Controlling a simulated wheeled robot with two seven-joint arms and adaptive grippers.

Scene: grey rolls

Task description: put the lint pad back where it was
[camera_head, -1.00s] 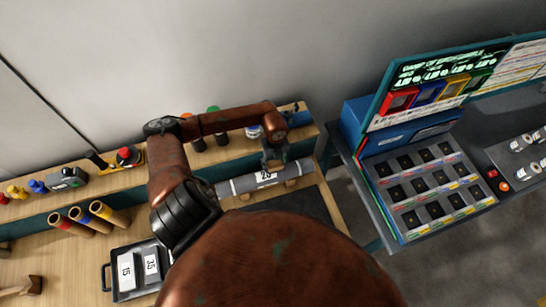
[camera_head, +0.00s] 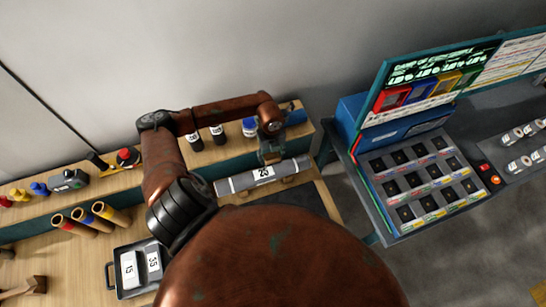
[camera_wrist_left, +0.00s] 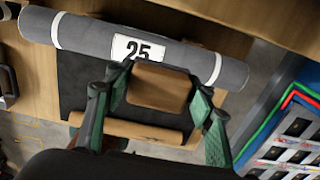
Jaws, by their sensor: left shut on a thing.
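My left gripper (camera_head: 271,157) is at the far side of the grey roll (camera_head: 235,184), whose label reads 25. In the left wrist view the gripper (camera_wrist_left: 155,100) has its green fingers on both sides of a brown block (camera_wrist_left: 160,88), which I take to be the lint pad. It is shut on this block. The grey roll (camera_wrist_left: 85,35) lies across the top of that view, with two white bands. In the head view the block is hard to make out. My right gripper is not in view.
A long wooden shelf (camera_head: 222,154) with bottles and a blue item (camera_head: 296,117) runs behind the roll. A black tray (camera_head: 127,292) with two labelled pieces and several tubes (camera_head: 90,216) lie left. A console (camera_head: 420,185) stands right, across a gap.

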